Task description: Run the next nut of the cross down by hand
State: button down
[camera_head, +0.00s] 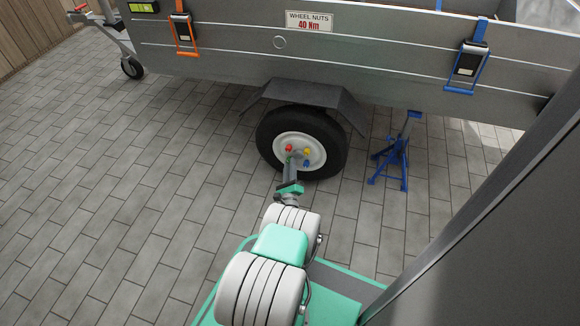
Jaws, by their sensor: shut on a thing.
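The trailer wheel (333,146) has a black tyre and a white rim (315,142). Coloured nuts show around its hub: a red nut (289,148) at upper left, a yellow nut (307,152) at right and a blue nut (306,163) at lower right. My gripper (290,160) reaches to the lower left of the hub, just below the red nut. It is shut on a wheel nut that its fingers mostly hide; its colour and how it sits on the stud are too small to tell.
The grey trailer side (220,60) and mudguard (305,94) overhang the wheel. A sign (309,21) reads "WHEEL NUTS 40 Nm". A blue stand (395,158) is right of the wheel. A jockey wheel (132,68) is at far left. Paving left of the wheel is clear.

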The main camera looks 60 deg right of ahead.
jog(key=shift+w, duration=0.1)
jog(key=c, duration=1.3)
grip_release()
